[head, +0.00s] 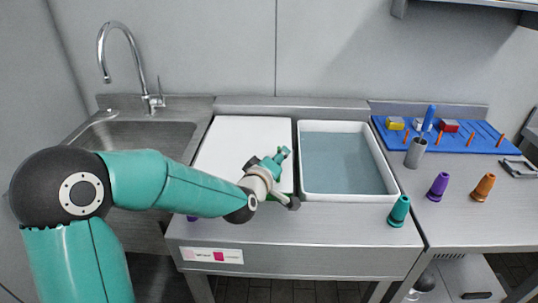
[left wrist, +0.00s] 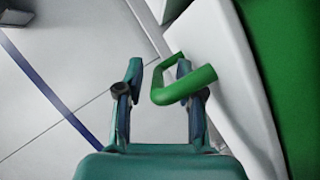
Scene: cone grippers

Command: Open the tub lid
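A white tub lid (head: 235,135) lies at the left of the counter, beside an open white tub (head: 391,174) with a grey-blue inside. My left gripper (head: 281,157) is over the lid's right part, with the arm reaching in from the left. In the left wrist view, a bent green handle (left wrist: 185,87) stands out beside a white panel (left wrist: 232,85). My left gripper's fingers (left wrist: 158,78) are apart, with the handle partly between them and overlapping the right finger. Contact cannot be told. My right gripper is not in view.
A sink (head: 150,138) with a tall tap (head: 128,35) is at the left. A blue rack (head: 470,132) with pegs, a grey cup (head: 415,153) and teal (head: 399,211), purple (head: 438,187) and orange (head: 484,187) cones stand right. The counter's front strip is mostly clear.

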